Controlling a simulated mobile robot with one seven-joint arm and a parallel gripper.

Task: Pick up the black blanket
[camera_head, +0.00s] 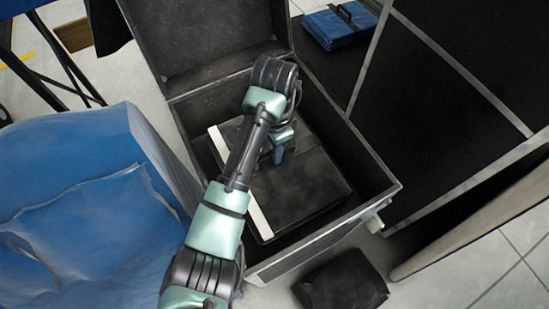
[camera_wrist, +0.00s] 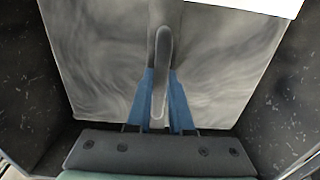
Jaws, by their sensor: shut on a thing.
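The black blanket (camera_head: 312,178) is a flat, folded dark bundle inside the open black case (camera_head: 374,205). In the wrist view the blanket (camera_wrist: 225,62) fills most of the middle, grey with light streaks. A narrow upright dark strip, seemingly its handle (camera_wrist: 161,60), stands out from it. My gripper (camera_head: 278,155) reaches down into the case over the blanket. In the wrist view the blue fingers of my gripper (camera_wrist: 160,95) are shut on this strip, one on each side. I cannot tell whether the blanket is clear of the case floor.
A white strip (camera_head: 262,218) lies along the blanket's left side. The case walls surround my gripper closely. The raised lid (camera_head: 205,45) stands behind. A blue-covered object (camera_head: 75,200) is at left, a blue folded bundle (camera_head: 340,27) at upper right, a dark bundle (camera_head: 342,282) on the floor in front.

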